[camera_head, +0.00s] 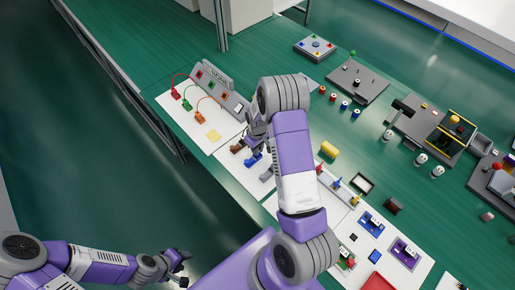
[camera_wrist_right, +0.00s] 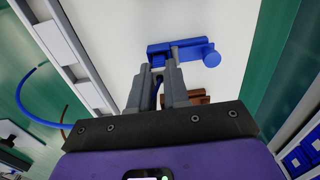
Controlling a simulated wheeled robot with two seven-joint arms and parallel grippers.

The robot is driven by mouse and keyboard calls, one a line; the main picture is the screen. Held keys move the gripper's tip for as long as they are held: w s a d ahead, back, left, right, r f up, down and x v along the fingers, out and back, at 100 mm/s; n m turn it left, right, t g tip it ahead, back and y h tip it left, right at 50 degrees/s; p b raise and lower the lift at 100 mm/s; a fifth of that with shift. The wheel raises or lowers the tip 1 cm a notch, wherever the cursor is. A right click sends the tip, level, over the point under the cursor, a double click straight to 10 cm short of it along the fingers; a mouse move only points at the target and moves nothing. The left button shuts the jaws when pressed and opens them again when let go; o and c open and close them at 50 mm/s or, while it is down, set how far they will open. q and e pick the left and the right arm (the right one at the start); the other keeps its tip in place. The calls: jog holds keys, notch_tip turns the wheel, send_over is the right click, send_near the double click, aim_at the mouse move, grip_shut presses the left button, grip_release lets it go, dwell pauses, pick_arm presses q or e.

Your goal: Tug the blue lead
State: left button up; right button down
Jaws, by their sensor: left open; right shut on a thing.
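My right gripper (camera_wrist_right: 158,80) is shut, with a thin blue piece between its fingers that looks like part of the blue lead. The blue lead (camera_wrist_right: 32,112) curves at the left of the right wrist view and passes out of sight behind the gripper body. A blue holder with a round knob (camera_wrist_right: 190,50) lies just past the fingertips; whether they touch it I cannot tell. In the head view my right arm hides most of this gripper, and a blue holder (camera_head: 253,160) shows below it. My left gripper (camera_head: 178,264) is open and empty, low at left, away from the table.
A grey panel (camera_head: 212,88) with red, green and orange leads stands left of my right arm. A brown holder (camera_head: 237,148) and a grey one (camera_head: 267,175) flank the blue holder. Several other fixtures fill the green table to the right. The far left of the table is clear.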

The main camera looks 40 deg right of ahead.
jog(key=c, duration=1)
grip_release()
notch_tip(320, 180, up, 8)
jog(key=shift+f+p, duration=0.25)
jog(key=shift+p, duration=0.15)
